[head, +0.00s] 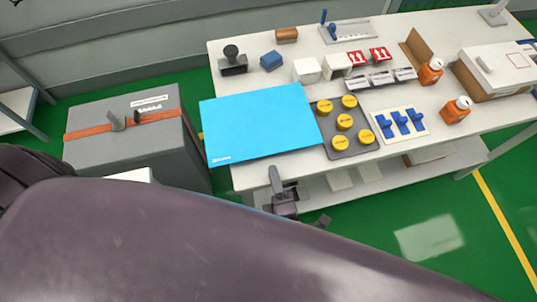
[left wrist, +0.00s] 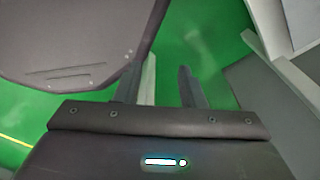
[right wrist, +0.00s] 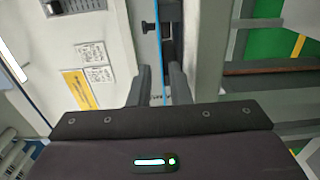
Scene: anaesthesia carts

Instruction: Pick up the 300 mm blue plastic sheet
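The blue plastic sheet (head: 258,122) lies flat on the left end of the white table in the head view, its front left part reaching past the table edge. My right gripper (head: 282,184) is just in front of the table edge, near the sheet's front side. In the right wrist view the sheet shows edge-on as a thin blue line (right wrist: 159,40), running down between the spread fingers of my right gripper (right wrist: 159,82). Contact is not visible. My left gripper (left wrist: 160,82) is open and empty over green floor; it is hidden in the head view.
The table (head: 225,179) also bears a grey tray with yellow-capped items (head: 341,148), a rack with blue clips (head: 400,142), white boxes and orange bottles (head: 431,71). A grey case with an orange strap (head: 88,156) stands to the left. My arm covers the lower foreground.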

